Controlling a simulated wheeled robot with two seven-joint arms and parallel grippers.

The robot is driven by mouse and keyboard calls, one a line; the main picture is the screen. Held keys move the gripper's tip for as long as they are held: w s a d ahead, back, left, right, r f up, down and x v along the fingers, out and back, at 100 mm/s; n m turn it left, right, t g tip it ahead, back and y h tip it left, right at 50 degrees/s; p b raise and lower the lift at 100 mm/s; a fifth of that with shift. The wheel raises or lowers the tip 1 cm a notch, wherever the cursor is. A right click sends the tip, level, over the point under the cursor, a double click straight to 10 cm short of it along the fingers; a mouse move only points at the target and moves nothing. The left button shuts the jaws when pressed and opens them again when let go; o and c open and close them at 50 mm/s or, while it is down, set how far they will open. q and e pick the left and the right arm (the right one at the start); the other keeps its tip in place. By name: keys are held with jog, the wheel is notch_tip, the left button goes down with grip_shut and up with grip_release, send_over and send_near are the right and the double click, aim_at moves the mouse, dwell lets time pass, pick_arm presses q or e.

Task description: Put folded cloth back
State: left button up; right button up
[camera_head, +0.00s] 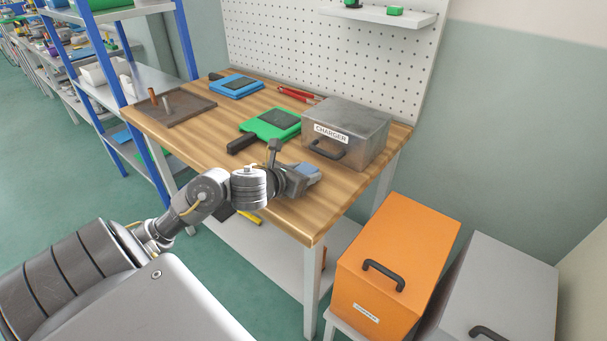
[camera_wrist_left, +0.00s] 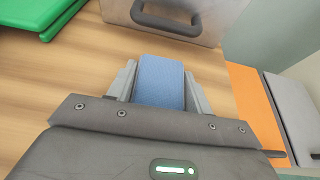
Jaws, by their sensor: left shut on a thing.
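The folded cloth (camera_wrist_left: 160,82) is a small blue-grey block. In the left wrist view it sits between the two grey fingers of my left gripper (camera_wrist_left: 158,85), which is shut on it. In the head view the cloth (camera_head: 308,171) shows at the tip of my left gripper (camera_head: 303,177), over the front right part of the wooden table (camera_head: 335,195), in front of the charger box. I cannot tell whether the cloth touches the table top. My right gripper is not in view.
A grey box labelled CHARGER (camera_head: 350,131) stands just behind the gripper. A green device (camera_head: 271,123), a blue device (camera_head: 236,86), red pliers (camera_head: 298,95) and a dark tray (camera_head: 168,108) lie farther left and back. Orange (camera_head: 397,262) and grey (camera_head: 497,290) boxes stand right of the table.

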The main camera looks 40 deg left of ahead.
pick_arm(q)
jog(key=shift+f, duration=0.2)
jog(key=o, duration=0.9)
jog(key=shift+o, duration=0.3)
jog(key=shift+r, duration=0.2)
jog(key=shift+v, duration=1.15)
jog(key=p+v, duration=0.1)
jog(key=v, duration=0.3)
jog(key=shift+s+r+p, duration=0.15)
jog(key=shift+r+p, duration=0.05)
jog(key=shift+p, duration=0.2)
jog(key=p+v, duration=0.4)
jog(key=p, duration=0.1)
jog(key=shift+d+r+p, duration=0.1)
jog(key=shift+p, duration=0.25)
jog(key=shift+s+r+p, duration=0.1)
jog(key=shift+s+p, duration=0.35)
jog(key=shift+p, duration=0.05)
jog(key=shift+s, duration=0.2)
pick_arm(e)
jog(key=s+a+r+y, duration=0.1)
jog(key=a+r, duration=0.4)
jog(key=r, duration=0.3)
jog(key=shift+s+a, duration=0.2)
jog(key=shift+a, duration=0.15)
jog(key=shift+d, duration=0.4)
